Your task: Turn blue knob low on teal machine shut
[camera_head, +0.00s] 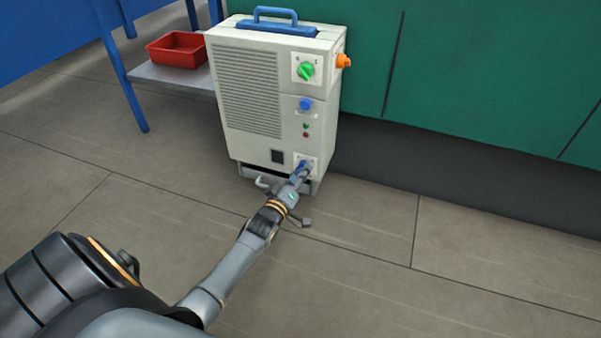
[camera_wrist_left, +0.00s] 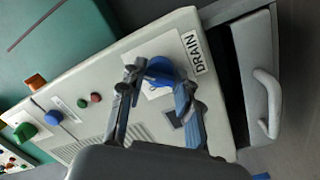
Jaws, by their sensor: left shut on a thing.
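The machine (camera_head: 250,130) is an off-white box with a blue carry handle; it stands against a teal cabinet front. The low blue knob (camera_head: 303,164) sits at the bottom right of its front face, partly hidden by my left gripper (camera_head: 300,177). In the left wrist view the blue knob (camera_wrist_left: 160,69) is on a white plate beside a label reading DRAIN (camera_wrist_left: 195,51). My left gripper (camera_wrist_left: 158,88) is shut on this knob, one finger on each side. The knob's pointer direction is hidden. My right gripper is in neither view.
An orange part (camera_head: 343,61) juts from the right side. A drawer handle (camera_head: 263,183) is below. A red bin (camera_head: 177,49) sits on a shelf. Floor in front is clear.

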